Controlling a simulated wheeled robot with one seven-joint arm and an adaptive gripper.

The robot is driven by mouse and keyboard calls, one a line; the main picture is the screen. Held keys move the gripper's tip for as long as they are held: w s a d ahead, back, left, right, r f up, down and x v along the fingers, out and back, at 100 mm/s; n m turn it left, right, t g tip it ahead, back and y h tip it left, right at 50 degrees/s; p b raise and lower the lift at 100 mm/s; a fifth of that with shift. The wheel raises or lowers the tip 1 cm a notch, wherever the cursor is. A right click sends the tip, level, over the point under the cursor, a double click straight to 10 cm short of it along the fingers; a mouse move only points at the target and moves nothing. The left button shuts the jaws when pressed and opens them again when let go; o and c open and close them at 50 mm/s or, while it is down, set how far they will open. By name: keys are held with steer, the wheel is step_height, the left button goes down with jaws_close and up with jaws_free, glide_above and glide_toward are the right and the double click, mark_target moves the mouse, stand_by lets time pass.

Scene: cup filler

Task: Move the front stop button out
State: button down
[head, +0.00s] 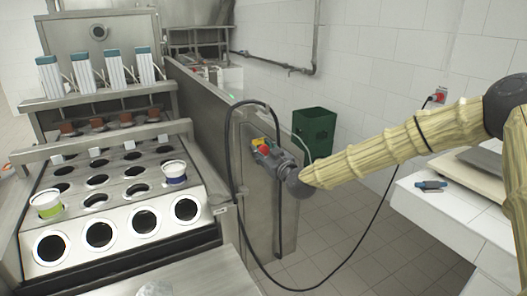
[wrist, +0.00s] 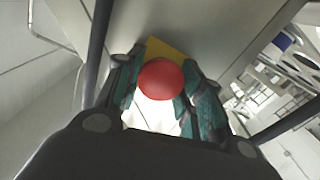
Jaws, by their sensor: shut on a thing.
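The front stop button is a red round knob on a yellow plate. In the head view the red button (head: 264,150) sits on the side panel of the machine, with my gripper (head: 268,150) right at it. In the wrist view the red button (wrist: 161,79) lies between the two fingers of my gripper (wrist: 162,92), with the yellow plate (wrist: 166,48) behind it. The fingers are closed about the button's sides. Whether the button is pushed in or out I cannot tell.
The cup filler machine (head: 120,262) stands at the left, with two cups in its holes. A black cable (head: 233,190) loops beside the panel. A green bin (head: 314,132) stands behind. A white counter (head: 455,215) is at the right.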

steer(key=shift+s+d+f+b, duration=0.15)
steer(key=shift+s+d+b, duration=0.1)
steer(key=shift+s+b, duration=0.25)
steer(key=shift+w, duration=0.1)
steer(key=c, duration=1.2)
jaws_free()
steer(key=o, duration=0.3)
steer(key=shift+d, duration=0.2)
steer(key=shift+a, duration=0.2)
steer(key=v, duration=1.2)
